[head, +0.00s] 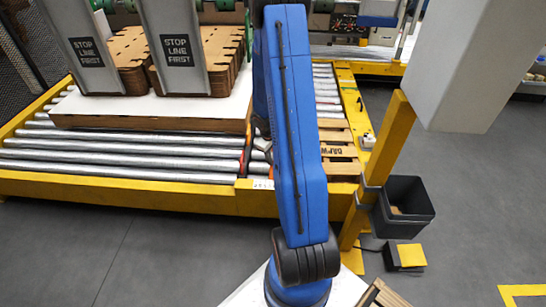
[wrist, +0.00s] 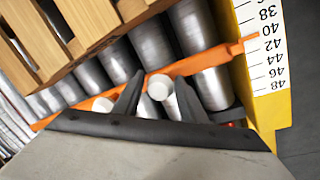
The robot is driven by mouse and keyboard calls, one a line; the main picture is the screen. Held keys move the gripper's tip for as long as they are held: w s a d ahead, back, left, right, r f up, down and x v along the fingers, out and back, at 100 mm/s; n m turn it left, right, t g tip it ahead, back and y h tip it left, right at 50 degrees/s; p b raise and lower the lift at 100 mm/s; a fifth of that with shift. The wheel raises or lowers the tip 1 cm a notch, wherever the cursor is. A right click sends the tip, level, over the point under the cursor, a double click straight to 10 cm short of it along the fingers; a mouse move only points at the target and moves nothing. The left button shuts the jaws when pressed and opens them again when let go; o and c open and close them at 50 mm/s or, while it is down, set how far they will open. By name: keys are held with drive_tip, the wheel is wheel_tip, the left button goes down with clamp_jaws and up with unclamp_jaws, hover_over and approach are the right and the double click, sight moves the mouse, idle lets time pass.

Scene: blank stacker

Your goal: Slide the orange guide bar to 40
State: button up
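The orange guide bar (wrist: 90,103) runs slantwise across the metal rollers in the wrist view. Its pointed right end lies over the edge of the white number scale (wrist: 262,50), between the 40 and 42 marks and nearer 40. My gripper (wrist: 160,76) has its two dark fingers apart, one on each side of a round pale knob (wrist: 160,87) at the bar. A gap seems to show between fingers and knob; contact is not clear. In the head view my blue arm hides the gripper and most of the bar.
Wooden slats (wrist: 75,25) lie beyond the bar, close to it. In the head view, a white-topped board (head: 150,108) with brown stacks stands on the rollers at left. A yellow post (head: 388,140) and black bin (head: 403,208) stand at right.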

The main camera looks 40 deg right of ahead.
drive_tip(key=a+r, duration=0.3)
drive_tip(key=r, duration=1.4)
drive_tip(key=shift+s+a, duration=0.15)
drive_tip(key=shift+s, duration=0.05)
drive_tip(key=s+a+r+m+t, duration=0.1)
drive_tip(key=s+a+r, duration=0.2)
drive_tip(key=a+r, duration=0.55)
drive_tip(key=s+a+r+t, duration=0.1)
drive_tip(key=s+a+r, duration=0.3)
drive_tip(key=a+r, duration=0.45)
drive_tip(key=s+a+r+t+y, duration=0.1)
drive_tip(key=s+a+r, duration=0.1)
drive_tip(key=s+a, duration=0.4)
drive_tip(key=s+a+r+t+y, duration=0.1)
drive_tip(key=s+a+r, duration=0.2)
drive_tip(key=s+a, duration=0.4)
drive_tip(key=shift+s+a+m, duration=0.3)
drive_tip(key=shift+s, duration=0.95)
